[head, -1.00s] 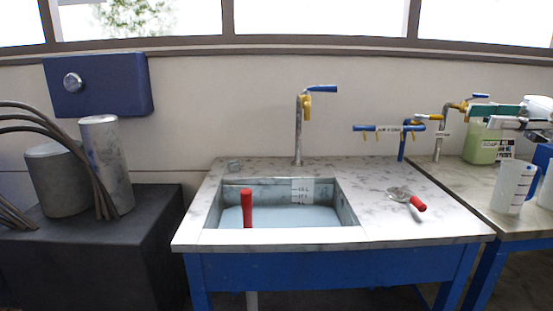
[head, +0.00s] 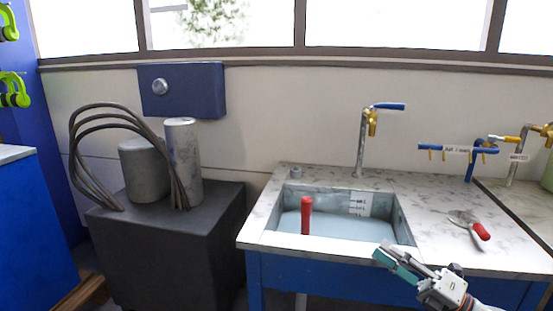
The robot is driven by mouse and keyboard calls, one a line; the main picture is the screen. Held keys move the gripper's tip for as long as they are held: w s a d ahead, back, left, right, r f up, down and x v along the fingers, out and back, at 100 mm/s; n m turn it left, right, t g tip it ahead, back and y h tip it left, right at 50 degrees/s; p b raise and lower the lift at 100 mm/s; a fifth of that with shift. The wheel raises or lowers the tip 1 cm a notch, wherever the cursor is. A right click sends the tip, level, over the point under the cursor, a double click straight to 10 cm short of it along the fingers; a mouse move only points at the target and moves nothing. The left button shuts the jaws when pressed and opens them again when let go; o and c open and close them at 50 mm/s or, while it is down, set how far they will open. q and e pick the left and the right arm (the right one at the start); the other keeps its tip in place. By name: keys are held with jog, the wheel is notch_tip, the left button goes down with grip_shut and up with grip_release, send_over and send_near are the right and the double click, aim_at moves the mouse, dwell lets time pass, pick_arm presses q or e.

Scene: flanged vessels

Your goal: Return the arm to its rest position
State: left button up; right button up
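My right gripper (head: 387,255) shows at the lower right of the head view, in front of the sink bench's front edge. Its grey fingers with teal pads point up and to the left. They lie nearly in line with my view, so the gap between them cannot be judged. I see no object held in it. My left gripper is out of view.
The marble-topped bench (head: 447,255) has a sink with water and a red-handled tool (head: 306,215) standing in it. A red-handled trowel (head: 468,225) lies to the right. A tap (head: 362,140) stands behind. A dark block (head: 165,250) at left carries grey cylinders (head: 182,160) and hoses.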

jog(key=s+a+f+m+t+h+p, duration=0.1)
jog(key=s+a+f+m+h+p, duration=0.15)
jog(key=s+f+m+h, duration=0.75)
jog(key=s+a+f+m+h+p, duration=0.1)
jog(key=s+a+f+m+h, duration=0.2)
jog(key=s+f+m, duration=0.8)
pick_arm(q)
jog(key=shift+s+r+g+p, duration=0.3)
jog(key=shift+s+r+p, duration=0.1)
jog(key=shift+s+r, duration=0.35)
pick_arm(e)
jog(key=s+a+f+m+g+h, duration=0.1)
jog(key=s+f+m+g, duration=0.2)
jog(key=s+f+m, duration=0.5)
jog(key=shift+s+a+f+g+h, duration=0.35)
jog(key=shift+s+f, duration=0.25)
jog(key=shift+f, duration=0.2)
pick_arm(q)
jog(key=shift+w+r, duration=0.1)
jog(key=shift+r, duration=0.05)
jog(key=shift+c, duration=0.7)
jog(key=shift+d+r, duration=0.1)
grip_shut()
pick_arm(e)
jog(key=shift+c, duration=0.6)
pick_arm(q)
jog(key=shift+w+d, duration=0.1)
pick_arm(e)
jog(key=shift+d, duration=0.15)
